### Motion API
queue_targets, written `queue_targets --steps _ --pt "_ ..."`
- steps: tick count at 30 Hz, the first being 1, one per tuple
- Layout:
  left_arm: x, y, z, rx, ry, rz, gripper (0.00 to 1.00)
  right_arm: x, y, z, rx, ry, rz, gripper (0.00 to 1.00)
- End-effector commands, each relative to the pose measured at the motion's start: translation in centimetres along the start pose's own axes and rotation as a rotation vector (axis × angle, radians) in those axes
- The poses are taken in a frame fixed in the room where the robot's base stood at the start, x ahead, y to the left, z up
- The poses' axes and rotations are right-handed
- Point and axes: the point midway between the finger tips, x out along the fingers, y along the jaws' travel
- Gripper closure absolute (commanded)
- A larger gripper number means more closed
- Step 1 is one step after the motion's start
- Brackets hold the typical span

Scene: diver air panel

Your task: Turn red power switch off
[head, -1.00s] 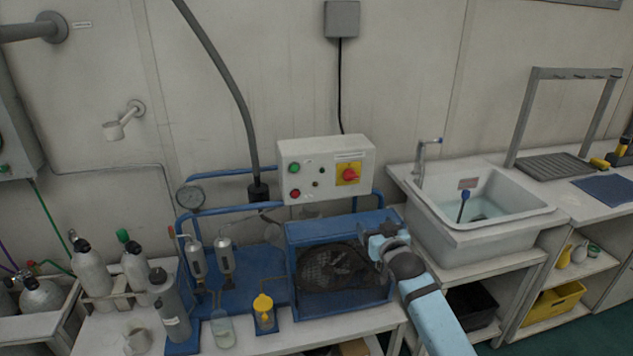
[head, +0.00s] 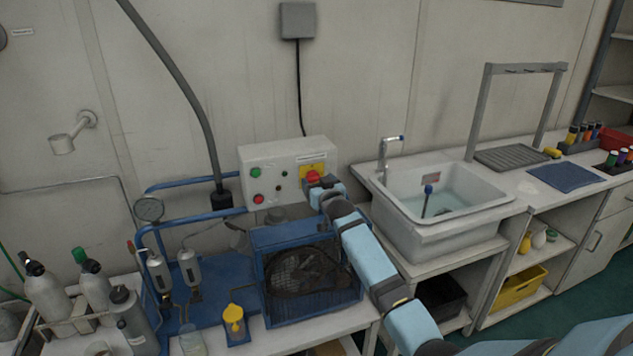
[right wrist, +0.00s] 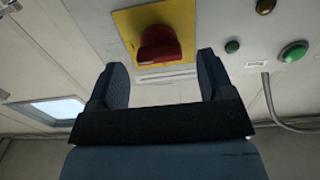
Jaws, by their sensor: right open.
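The red power switch (head: 313,177) is a rotary knob on a yellow plate at the right of the white control box (head: 262,159). It also shows in the right wrist view (right wrist: 158,46), where the knob sits on its yellow plate (right wrist: 128,28). My right gripper (head: 322,187) is just in front of the switch and partly covers the plate's lower part in the head view. In the right wrist view its two fingers (right wrist: 158,85) are apart with nothing between them, and the knob lies just beyond the tips. My left gripper is not in view.
The control box also has a green button (head: 256,172) and a red button (head: 258,198). Below it stands a blue frame with a fan guard (head: 300,272). A sink (head: 440,200) is to the right, a pressure gauge (head: 149,209) to the left.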

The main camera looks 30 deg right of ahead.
Motion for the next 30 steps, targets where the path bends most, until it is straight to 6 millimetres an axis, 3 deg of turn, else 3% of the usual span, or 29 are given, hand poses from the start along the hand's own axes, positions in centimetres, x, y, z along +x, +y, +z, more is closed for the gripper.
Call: queue_targets --steps 5,13,14,20,30 --pt "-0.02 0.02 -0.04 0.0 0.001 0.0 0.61 1.26 0.01 -0.02 0.0 0.0 0.0 0.26" --pt "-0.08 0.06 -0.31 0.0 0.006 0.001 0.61 1.39 0.01 0.0 0.0 0.0 0.0 0.26" --pt "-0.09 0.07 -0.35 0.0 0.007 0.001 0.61 1.39 0.01 0.0 0.0 0.0 0.0 0.28" --pt "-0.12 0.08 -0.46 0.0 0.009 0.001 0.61 1.37 0.01 0.0 0.0 0.0 0.0 0.74" --pt "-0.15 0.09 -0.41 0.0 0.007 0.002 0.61 1.36 -0.01 -0.01 -0.035 0.0 0.0 0.75"
